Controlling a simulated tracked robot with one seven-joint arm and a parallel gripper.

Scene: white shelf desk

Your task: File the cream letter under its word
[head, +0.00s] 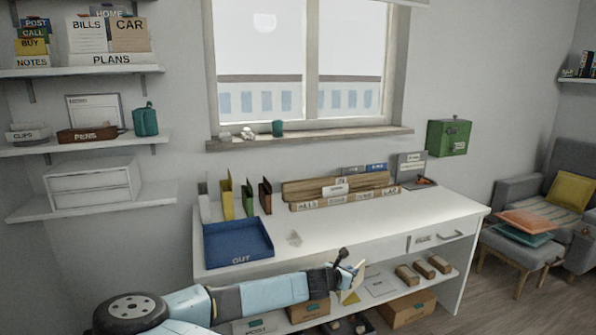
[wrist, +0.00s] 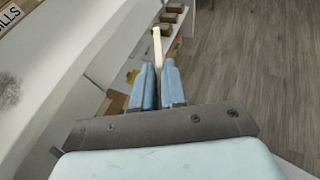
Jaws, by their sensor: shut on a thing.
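My gripper (head: 347,272) is in front of the desk's front edge, around desktop height. It is shut on the cream letter (head: 353,284). The letter hangs tilted below the fingers in the head view. In the wrist view the letter (wrist: 157,45) shows edge-on as a thin cream strip between the blue fingertips of my gripper (wrist: 159,72). Any word on it is not readable. The wooden sorter (head: 298,206) stands at the back of the white desk, with several labelled front slots. Its leftmost label seems to read BILLS, and its end shows in the wrist view (wrist: 12,17).
A blue tray marked OUT (head: 238,262) sits at the desk's left, with upright folders (head: 248,198) behind it. The desktop (head: 400,217) is mostly clear in the middle and right. Brown boxes (head: 407,273) lie on the shelf below. A green box (head: 448,137) hangs on the wall.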

